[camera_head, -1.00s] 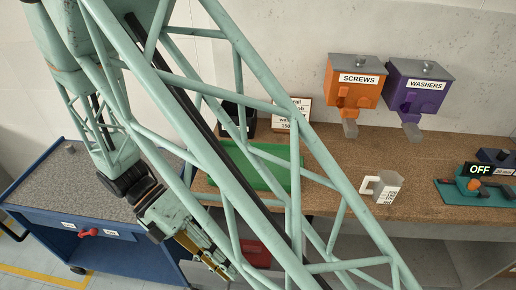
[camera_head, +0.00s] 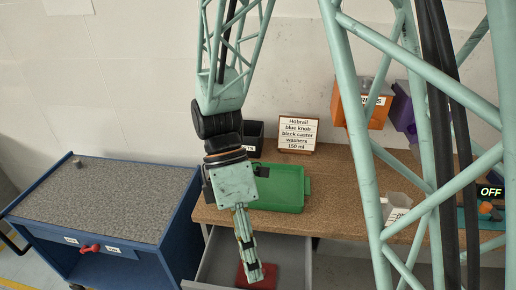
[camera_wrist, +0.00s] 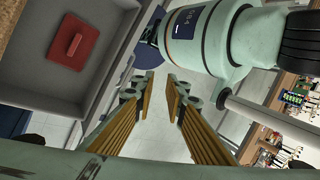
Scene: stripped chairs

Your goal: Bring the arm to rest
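My gripper (camera_head: 254,273) hangs down in the head view, in front of the workbench and over the open drawer (camera_head: 217,262). In the wrist view its two yellow-ribbed fingers (camera_wrist: 160,84) stand apart with nothing between them. My green lattice arm crosses the right side of the head view and hides part of the bench.
A red lidded object (camera_wrist: 74,47) lies in the drawer. On the bench (camera_head: 340,195) are a green tray (camera_head: 290,190), a sign (camera_head: 297,134) and a white cup (camera_head: 396,207). A blue cart (camera_head: 115,215) stands left. Orange (camera_head: 375,105) and purple (camera_head: 404,112) dispensers hang on the wall.

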